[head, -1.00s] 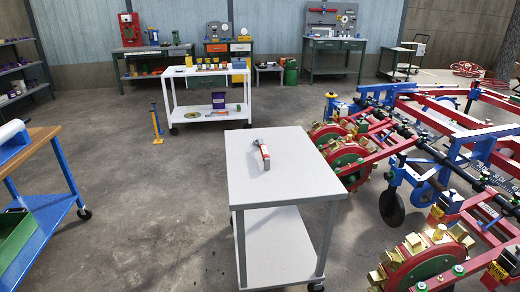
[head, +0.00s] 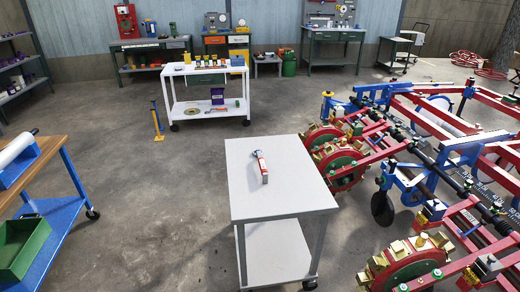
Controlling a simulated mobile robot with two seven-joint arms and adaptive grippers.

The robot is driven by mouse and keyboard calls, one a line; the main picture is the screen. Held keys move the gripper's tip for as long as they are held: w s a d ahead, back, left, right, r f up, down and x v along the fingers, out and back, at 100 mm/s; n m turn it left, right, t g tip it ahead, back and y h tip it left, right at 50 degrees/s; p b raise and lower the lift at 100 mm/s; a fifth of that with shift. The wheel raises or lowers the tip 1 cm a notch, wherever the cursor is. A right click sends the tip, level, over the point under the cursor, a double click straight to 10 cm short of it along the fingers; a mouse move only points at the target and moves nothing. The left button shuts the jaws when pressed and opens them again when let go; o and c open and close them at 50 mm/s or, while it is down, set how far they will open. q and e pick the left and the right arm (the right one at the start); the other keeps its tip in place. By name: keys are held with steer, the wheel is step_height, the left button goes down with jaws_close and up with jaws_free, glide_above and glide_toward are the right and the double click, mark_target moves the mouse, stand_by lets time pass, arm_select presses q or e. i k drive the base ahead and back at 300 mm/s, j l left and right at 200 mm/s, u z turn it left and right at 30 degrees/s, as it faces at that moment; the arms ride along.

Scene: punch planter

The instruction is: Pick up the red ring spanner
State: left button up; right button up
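A small red and pale tool-like object (head: 262,167) lies on the grey top of the near cart (head: 280,195). It is elongated, with a pale grey upper end and a red body. It is too small to tell whether it is the red ring spanner, and no ring end can be made out. I see no other clear spanner. Neither of my grippers is in view.
A wooden-topped blue workbench (head: 45,165) with a green bin (head: 22,245) stands at left. A red and blue farm machine (head: 400,160) fills the right. A white cart (head: 205,68) with small items stands behind. Open concrete floor lies left of the near cart.

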mark_target(259, 153)
steer(key=i+j+z, duration=0.1)
steer(key=i+j, duration=0.15)
steer(key=i+j+z, duration=0.15)
steer(key=j, duration=0.25)
steer(key=i+j+z, duration=0.1)
steer(key=i+j, duration=0.2)
steer(key=i+j+z, duration=0.15)
steer(key=j, duration=0.25)
steer(key=i, duration=0.05)
